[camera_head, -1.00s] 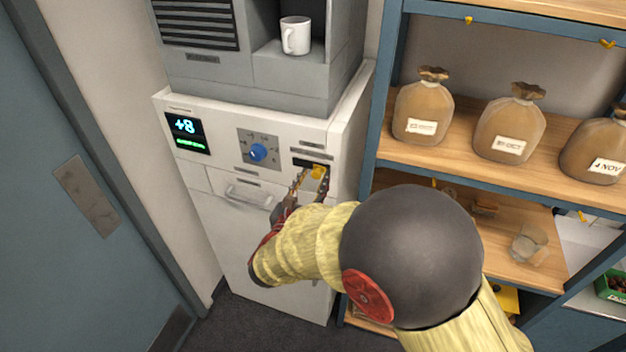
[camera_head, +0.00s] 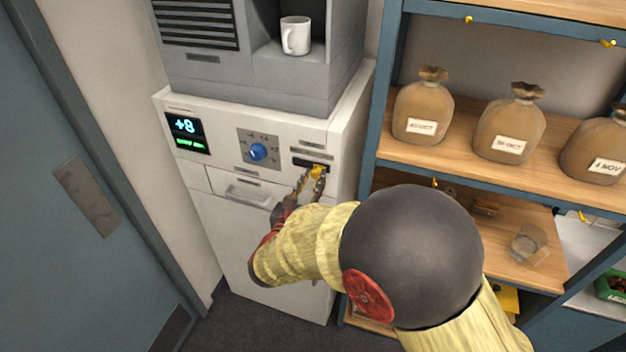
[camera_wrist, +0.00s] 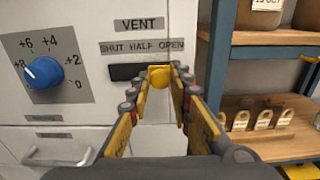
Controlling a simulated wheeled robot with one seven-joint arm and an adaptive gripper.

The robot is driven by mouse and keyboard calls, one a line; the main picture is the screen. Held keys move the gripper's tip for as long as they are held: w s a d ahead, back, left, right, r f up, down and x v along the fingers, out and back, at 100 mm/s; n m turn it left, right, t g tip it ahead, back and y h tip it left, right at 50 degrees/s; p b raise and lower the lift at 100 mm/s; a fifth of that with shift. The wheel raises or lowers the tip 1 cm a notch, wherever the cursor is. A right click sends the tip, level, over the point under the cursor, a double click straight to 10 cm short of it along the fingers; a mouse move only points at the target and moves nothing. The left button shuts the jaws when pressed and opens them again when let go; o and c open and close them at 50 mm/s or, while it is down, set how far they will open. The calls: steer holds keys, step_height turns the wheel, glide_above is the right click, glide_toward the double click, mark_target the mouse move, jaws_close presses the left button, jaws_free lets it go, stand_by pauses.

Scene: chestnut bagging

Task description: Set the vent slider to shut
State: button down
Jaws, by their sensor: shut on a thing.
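The vent slider's yellow knob (camera_wrist: 160,76) sits at the right part of its dark slot (camera_wrist: 125,72), beneath the OPEN end of the SHUT HALF OPEN label (camera_wrist: 142,47). It also shows in the head view (camera_head: 318,169), partly hidden by my fingers. My gripper (camera_wrist: 162,86) is shut on the knob, with one finger on its left and one on its right. In the head view my gripper (camera_head: 311,182) reaches up to the white cabinet's front (camera_head: 225,215). The slot is bare to the left of the knob.
A blue dial (camera_wrist: 43,72) is left of the slot, with a drawer handle (camera_wrist: 62,158) below it. The display (camera_head: 187,133) reads +8. A shelf unit (camera_head: 384,120) with several brown bags stands close on the right. A white mug (camera_head: 296,36) sits above.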

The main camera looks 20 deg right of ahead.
mark_target(297, 162)
stand_by(0.3)
steer(key=w+a, duration=0.1)
steer(key=a, duration=0.1)
steer(key=w+a+b, duration=0.1)
steer(key=w+a, duration=0.1)
steer(key=shift+w+a, duration=0.2)
steer(key=shift+a, duration=0.15)
steer(key=shift+w+a+r, duration=0.1)
steer(key=shift+w+a, duration=0.05)
steer(key=shift+a, duration=0.05)
steer(key=c, duration=1.7)
jaws_free()
steer(key=shift+w+a, duration=0.1)
steer(key=shift+a, duration=0.05)
steer(key=shift+c, duration=0.2)
steer(key=shift+o, duration=0.5)
